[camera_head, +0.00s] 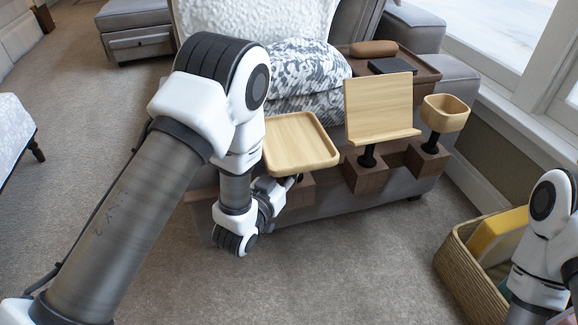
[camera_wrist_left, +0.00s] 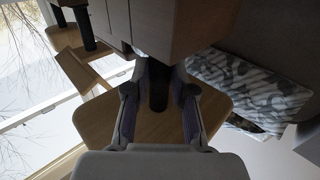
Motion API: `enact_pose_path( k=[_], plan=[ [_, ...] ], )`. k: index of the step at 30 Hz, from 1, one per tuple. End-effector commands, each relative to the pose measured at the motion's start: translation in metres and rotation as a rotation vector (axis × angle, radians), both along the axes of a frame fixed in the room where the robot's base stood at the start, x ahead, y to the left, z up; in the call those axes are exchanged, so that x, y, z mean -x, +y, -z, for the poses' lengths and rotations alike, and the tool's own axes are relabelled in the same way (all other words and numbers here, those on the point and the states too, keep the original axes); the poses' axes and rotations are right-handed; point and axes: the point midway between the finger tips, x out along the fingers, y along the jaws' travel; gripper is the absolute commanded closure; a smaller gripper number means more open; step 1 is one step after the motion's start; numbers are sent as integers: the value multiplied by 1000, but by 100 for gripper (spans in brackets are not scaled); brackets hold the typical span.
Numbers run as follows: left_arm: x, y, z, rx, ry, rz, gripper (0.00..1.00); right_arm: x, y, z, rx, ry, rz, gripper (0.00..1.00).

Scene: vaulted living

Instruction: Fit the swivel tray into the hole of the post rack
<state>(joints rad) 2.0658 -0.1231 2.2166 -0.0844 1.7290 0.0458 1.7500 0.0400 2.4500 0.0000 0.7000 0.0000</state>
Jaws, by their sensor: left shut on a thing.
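The swivel tray (camera_head: 300,143) is a light wooden square tray with a raised rim, over the left block of the post rack (camera_head: 298,192) in the head view. My left gripper (camera_wrist_left: 160,88) is shut on the tray's black stem (camera_wrist_left: 158,98), with one finger on each side. The tray's underside (camera_wrist_left: 150,128) shows behind the fingers in the wrist view. The rack's brown block (camera_wrist_left: 180,28) is right at the stem's end, and its edge hides that end. I cannot tell whether the stem is in the hole. My right gripper is out of view.
A wooden stand with an upright panel (camera_head: 378,108) and a small wooden bowl (camera_head: 443,113) stand on the rack's other blocks. A patterned cushion (camera_head: 300,75) and a brown tray (camera_head: 425,70) are behind. A wicker basket (camera_head: 470,270) stands lower right. The carpet in front is clear.

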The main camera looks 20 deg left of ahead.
Motion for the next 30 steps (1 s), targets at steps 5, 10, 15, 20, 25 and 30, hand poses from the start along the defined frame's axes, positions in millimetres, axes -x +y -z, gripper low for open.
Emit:
enact_pose_path(
  k=[5,10,15,20,25,30],
  plan=[
    [0,0,5,1,-3,0,100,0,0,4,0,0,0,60],
    [0,0,5,1,-3,0,100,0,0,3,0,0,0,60],
    [0,0,5,1,-3,0,55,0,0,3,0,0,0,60],
    [0,0,5,0,-2,0,47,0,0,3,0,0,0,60],
    [1,0,6,0,1,0,47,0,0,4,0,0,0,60],
    [23,5,7,-1,4,-1,47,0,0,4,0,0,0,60]
  ],
)
